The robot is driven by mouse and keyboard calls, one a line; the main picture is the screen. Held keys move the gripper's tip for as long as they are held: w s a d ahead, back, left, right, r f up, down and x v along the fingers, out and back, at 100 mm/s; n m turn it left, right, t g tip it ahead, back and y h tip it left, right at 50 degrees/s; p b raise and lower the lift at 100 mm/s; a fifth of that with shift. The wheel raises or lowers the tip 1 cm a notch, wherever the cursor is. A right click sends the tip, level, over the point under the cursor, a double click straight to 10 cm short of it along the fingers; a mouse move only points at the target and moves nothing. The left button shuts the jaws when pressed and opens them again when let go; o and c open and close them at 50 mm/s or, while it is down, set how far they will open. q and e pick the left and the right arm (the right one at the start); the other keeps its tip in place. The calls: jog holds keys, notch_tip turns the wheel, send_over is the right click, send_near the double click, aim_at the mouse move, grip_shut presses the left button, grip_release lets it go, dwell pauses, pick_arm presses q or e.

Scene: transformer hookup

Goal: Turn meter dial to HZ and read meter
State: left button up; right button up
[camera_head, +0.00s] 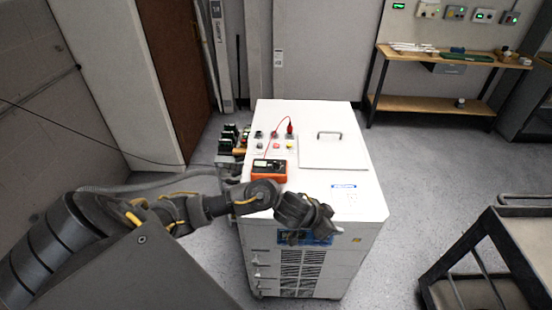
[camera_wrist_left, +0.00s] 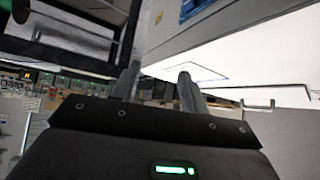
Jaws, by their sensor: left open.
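An orange meter (camera_head: 269,170) lies on the white top of the transformer cabinet (camera_head: 345,180), towards its left side. A red lead runs from the meter's area up to a red clip or plug (camera_head: 289,129) on the panel behind. The meter's dial and reading are too small to make out. My left gripper (camera_head: 320,229) is at the cabinet's front edge, in front and to the right of the meter, apart from it. In the left wrist view its two fingers (camera_wrist_left: 158,86) are spread with nothing between them. My right gripper is in neither view.
Coloured knobs or terminals (camera_head: 276,146) sit behind the meter, and a handled lid (camera_head: 333,151) is on its right. Black connectors (camera_head: 228,140) stand at the cabinet's left edge. A workbench (camera_head: 450,105) is at the back right, a dark cart (camera_head: 500,260) at the front right.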

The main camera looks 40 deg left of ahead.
pick_arm(q)
jog(key=shift+n+g+y, duration=0.3)
jog(key=shift+g+y, duration=0.2)
jog(key=w+a+r, duration=0.1)
jog(key=a, duration=0.1)
jog(key=w+a+r, duration=0.1)
jog(key=a, duration=0.1)
jog(key=w+a+r, duration=0.1)
jog(key=w+a, duration=0.1)
jog(key=a, duration=0.1)
jog(key=shift+r, duration=0.1)
jog(key=w+a+r+n+y, duration=0.15)
jog(key=a+r, duration=0.25)
jog(key=a, duration=0.4)
jog(key=n+g+y, duration=0.2)
jog(key=n+g, duration=0.1)
jog(key=n, duration=0.2)
send_near(276, 163)
jog(key=x, duration=0.9)
jog(key=shift+f+b, duration=0.1)
jog(key=shift+b, duration=0.3)
jog(key=shift+w, duration=0.1)
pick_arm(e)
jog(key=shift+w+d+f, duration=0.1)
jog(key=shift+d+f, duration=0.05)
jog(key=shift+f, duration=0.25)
pick_arm(q)
grip_shut()
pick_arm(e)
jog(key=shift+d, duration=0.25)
